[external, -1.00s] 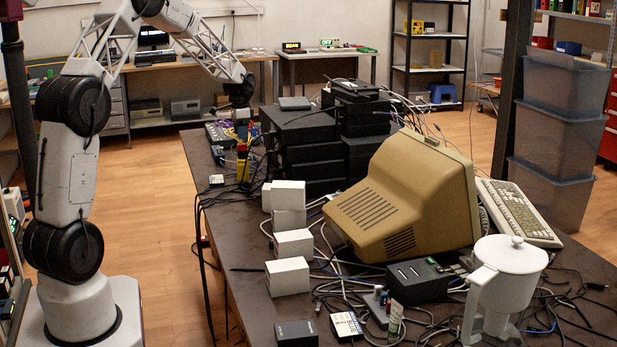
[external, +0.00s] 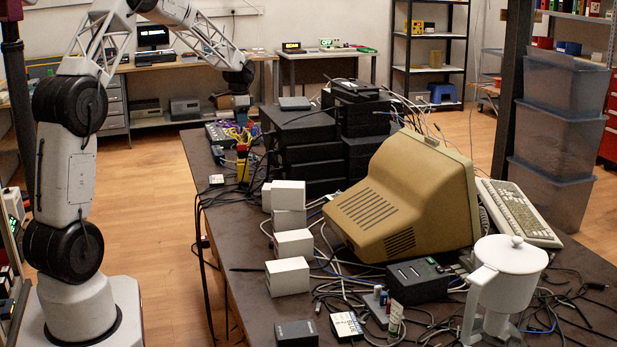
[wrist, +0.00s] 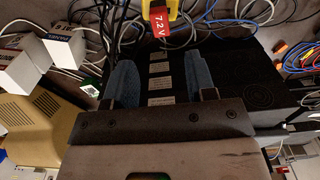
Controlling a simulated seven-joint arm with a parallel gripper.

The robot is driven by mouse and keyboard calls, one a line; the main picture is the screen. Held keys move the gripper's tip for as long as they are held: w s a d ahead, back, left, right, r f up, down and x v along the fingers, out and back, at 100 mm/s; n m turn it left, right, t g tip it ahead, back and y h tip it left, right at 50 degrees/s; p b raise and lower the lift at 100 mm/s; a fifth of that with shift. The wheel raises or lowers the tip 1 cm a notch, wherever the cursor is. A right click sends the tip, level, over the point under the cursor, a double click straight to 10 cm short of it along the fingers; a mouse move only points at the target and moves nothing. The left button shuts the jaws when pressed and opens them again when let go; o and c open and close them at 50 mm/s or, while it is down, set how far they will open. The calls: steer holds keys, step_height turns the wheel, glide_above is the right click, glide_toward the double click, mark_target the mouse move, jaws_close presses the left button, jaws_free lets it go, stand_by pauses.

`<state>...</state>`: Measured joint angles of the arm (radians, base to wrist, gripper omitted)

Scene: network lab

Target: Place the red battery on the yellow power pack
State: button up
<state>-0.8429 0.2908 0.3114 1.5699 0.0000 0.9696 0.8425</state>
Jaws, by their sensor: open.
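A red block marked "7.2 V", the red battery (wrist: 158,21), shows at the top edge of the wrist view against the yellow power pack (wrist: 177,14), which is partly cut off. In the external view the yellow power pack (external: 243,171) stands at the far left of the table. The small red battery (external: 242,152) appears at its top; their exact contact is too small to tell. My gripper (wrist: 161,82) has blue fingers spread apart with nothing between them. In the external view my gripper (external: 240,104) hangs above the battery, clear of it.
A stack of black boxes (external: 300,130) stands just right of the power pack. Cables surround it, with a grey device (external: 217,133) behind. White boxes (external: 293,243) and a beige monitor (external: 400,200) stand nearer the camera. The space above the pack is open.

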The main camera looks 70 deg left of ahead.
steer(key=shift+d, duration=0.1)
stand_by(0.4)
steer(key=d+r, duration=0.4)
steer(key=d, duration=0.6)
steer(key=d+r, duration=0.4)
steer(key=d, duration=0.5)
steer(key=d+r, duration=0.5)
steer(key=d, duration=0.5)
steer(key=s+d+r+t, duration=0.1)
steer(key=s+d+r, duration=0.15)
steer(key=d, duration=0.65)
steer(key=s+d+r+t, duration=0.1)
steer(key=s+d, duration=0.3)
steer(key=d, duration=0.4)
steer(key=s+d+f, duration=0.1)
steer(key=s+d, duration=0.8)
steer(key=s, duration=0.2)
steer(key=s+d+f, duration=0.2)
steer(key=s+d, duration=0.8)
steer(key=s, duration=0.1)
steer(key=shift+f+t, duration=0.25)
steer(key=shift+t, duration=0.05)
